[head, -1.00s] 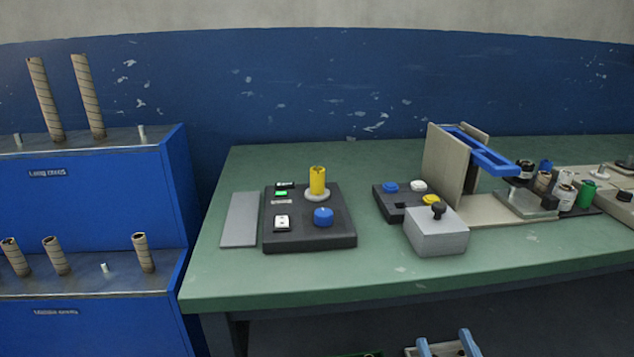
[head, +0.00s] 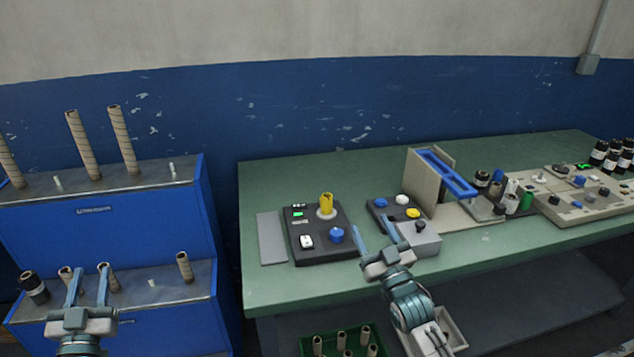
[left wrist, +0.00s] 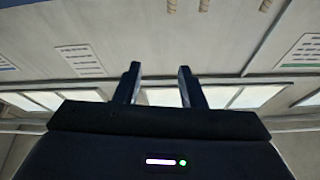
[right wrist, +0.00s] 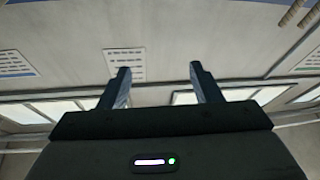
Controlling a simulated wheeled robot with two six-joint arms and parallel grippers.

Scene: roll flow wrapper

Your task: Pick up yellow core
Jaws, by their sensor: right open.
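The yellow core (head: 326,203) stands upright on a pale round base on the dark control box (head: 305,225), on the green table. My right gripper (head: 374,238) is open and empty, pointing up in front of the table, to the right of and nearer than the core. My left gripper (head: 88,285) is open and empty, in front of the blue shelf at the left, far from the core. Its fingers also show apart in the left wrist view (left wrist: 160,85), and the right fingers show apart in the right wrist view (right wrist: 162,85). Neither wrist view shows the core.
The green table (head: 450,265) has a grey plate (head: 271,238) left of the box. A grey block with a black knob (head: 418,238) is behind my right gripper. A blue stepped shelf (head: 150,225) holds cardboard cores. A green crate (head: 308,345) stands low in front.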

